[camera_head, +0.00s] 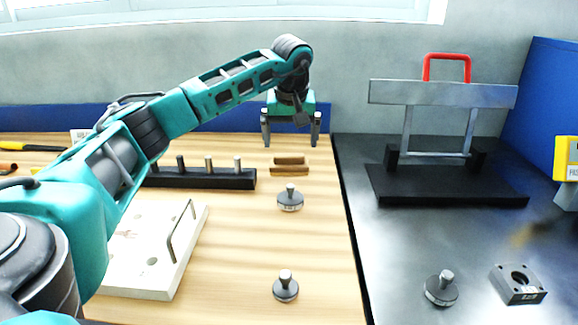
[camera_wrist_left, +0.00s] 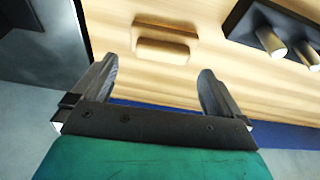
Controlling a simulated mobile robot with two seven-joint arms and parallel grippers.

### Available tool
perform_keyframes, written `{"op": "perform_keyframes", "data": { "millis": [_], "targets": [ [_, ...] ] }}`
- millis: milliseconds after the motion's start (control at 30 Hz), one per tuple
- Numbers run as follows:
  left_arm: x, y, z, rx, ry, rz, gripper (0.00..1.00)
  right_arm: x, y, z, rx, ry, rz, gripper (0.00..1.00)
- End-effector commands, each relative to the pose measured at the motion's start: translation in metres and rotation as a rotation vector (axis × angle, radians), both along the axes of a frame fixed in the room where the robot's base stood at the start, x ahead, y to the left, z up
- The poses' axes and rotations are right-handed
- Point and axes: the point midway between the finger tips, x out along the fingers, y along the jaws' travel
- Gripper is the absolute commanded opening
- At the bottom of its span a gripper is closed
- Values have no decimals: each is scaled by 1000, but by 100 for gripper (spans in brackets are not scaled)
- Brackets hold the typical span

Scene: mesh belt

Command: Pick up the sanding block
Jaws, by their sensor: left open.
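The sanding block (camera_head: 289,171) is a small brown block with a raised grip, lying on the wooden table near its back edge. In the left wrist view the block (camera_wrist_left: 165,50) lies just beyond the fingertips, towards the top of the picture and roughly centred between them. My left gripper (camera_head: 290,138) is open and empty, pointing down above the table behind the block. It also shows in the left wrist view (camera_wrist_left: 157,78), with nothing between its fingers. My right gripper is not in either view.
A black rack with upright pegs (camera_head: 205,178) stands left of the block. A black-based knobbed weight (camera_head: 290,200) is in front of it, another (camera_head: 286,288) nearer. A pale board (camera_head: 150,270) lies left. The dark table (camera_head: 400,250) at right holds a metal stand (camera_head: 445,185).

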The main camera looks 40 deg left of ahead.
Motion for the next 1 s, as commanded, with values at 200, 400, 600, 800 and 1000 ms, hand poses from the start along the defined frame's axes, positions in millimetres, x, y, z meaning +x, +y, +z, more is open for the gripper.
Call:
{"op": "perform_keyframes", "data": {
  "millis": [200, 400, 600, 800, 1000],
  "targets": [
    [3, 8, -35, 0, 3, 1, 100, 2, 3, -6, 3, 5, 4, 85],
    [5, 10, -41, -1, -1, 0, 100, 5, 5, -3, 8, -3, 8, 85],
    [5, 10, -41, -1, -1, 0, 90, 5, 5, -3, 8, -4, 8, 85],
    [5, 10, -41, -1, -1, 0, 71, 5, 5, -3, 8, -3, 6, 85],
    [5, 10, -41, -1, -1, 0, 52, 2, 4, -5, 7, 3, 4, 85]
  ]
}}
